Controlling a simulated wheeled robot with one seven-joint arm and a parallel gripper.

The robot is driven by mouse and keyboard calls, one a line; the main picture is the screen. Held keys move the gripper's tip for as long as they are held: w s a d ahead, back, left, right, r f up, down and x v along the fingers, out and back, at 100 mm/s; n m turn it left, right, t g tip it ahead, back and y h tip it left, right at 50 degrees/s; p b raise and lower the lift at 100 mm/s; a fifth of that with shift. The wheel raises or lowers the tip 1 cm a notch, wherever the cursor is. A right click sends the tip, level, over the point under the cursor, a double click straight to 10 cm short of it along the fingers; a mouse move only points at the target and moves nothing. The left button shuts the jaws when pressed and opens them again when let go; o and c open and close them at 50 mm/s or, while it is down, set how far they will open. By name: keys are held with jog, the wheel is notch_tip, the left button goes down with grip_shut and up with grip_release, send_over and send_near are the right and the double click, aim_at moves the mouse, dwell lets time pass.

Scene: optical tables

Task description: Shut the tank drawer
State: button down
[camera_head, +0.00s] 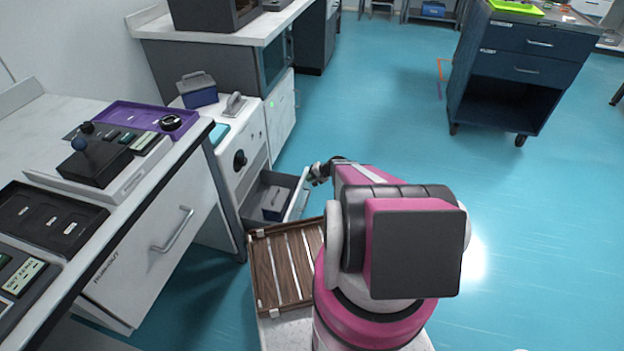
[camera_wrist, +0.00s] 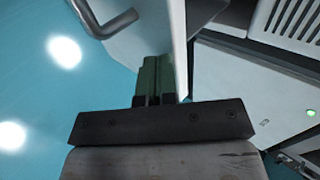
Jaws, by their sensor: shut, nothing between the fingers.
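The tank drawer (camera_head: 251,211) stands open, pulled out low from a white unit with a dark knob. A dark blue-grey box with a handle (camera_head: 275,203) lies in it. The drawer's white front panel (camera_head: 298,197) faces right, and also shows in the wrist view (camera_wrist: 150,35) with its grey bar handle (camera_wrist: 112,24). My gripper (camera_head: 315,174) is at the far end of this front panel. In the wrist view my green fingertips (camera_wrist: 158,62) are together and empty, close to the panel; I cannot tell whether they touch it.
A slatted wooden tray (camera_head: 283,268) lies in front of the drawer, beside my arm. A white bench (camera_head: 20,125) with control boxes and a purple tray (camera_head: 148,115) runs along the left. A dark wheeled cart (camera_head: 525,70) stands at the back right. The blue floor on the right is clear.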

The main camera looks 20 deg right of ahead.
jog(key=w+a, duration=0.5)
jog(key=a, duration=0.5)
jog(key=w+a, duration=0.6)
jog(key=a, duration=0.4)
jog(key=shift+w, duration=0.25)
jog(key=shift+w, duration=0.1)
jog(key=s+d+f+v, duration=0.1)
jog(key=f+v, duration=0.1)
jog(key=v, duration=1.1)
jog(key=shift+s+d, duration=0.25)
jog(key=shift+d, duration=0.3)
jog(key=s+d+r+n+g+h, duration=0.1)
jog(key=s+r+n+g+h, duration=0.1)
jog(key=s+r, duration=1)
jog(key=s+d+r+n+g+h, duration=0.2)
jog(key=s+r+n+h, duration=0.2)
jog(key=s+r, duration=0.9)
jog(key=s+h, duration=0.2)
jog(key=s, duration=0.2)
jog(key=shift+s+d+r+g, duration=0.25)
jog(key=shift+d+g, duration=0.05)
jog(key=shift+g, duration=0.1)
